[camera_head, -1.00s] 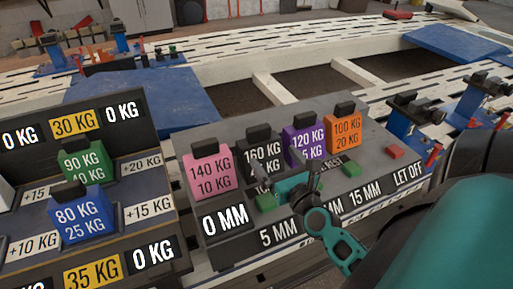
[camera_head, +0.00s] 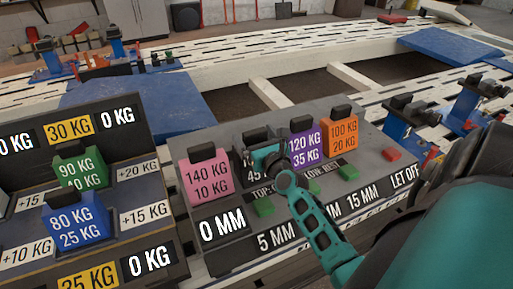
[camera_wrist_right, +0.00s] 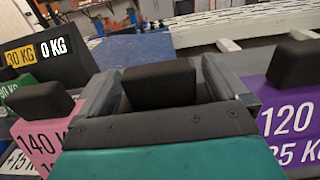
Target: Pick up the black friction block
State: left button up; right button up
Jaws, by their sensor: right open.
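The black friction block (camera_head: 248,160) stands upright in the sloped grey panel, between the pink 140 KG block (camera_head: 209,176) and the purple 120 KG block (camera_head: 305,150). My right gripper (camera_head: 266,143) is over it and hides most of its face and label. In the right wrist view, the black handle (camera_wrist_right: 165,84) of this block stands between the two open grey fingers, one on each side. I cannot tell whether the fingers touch it. My left gripper is not in view.
The orange 100 KG block (camera_head: 341,135) stands right of the purple one. Green buttons (camera_head: 264,207) and a red button (camera_head: 391,154) sit on the panel. The left panel holds a green block (camera_head: 82,167) and a blue block (camera_head: 78,220). Neighbouring blocks stand close to my fingers.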

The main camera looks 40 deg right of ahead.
jog(key=shift+w+d, duration=0.15)
jog(key=shift+w, duration=0.35)
jog(key=shift+c, duration=0.5)
grip_shut()
jog(key=shift+r, duration=0.15)
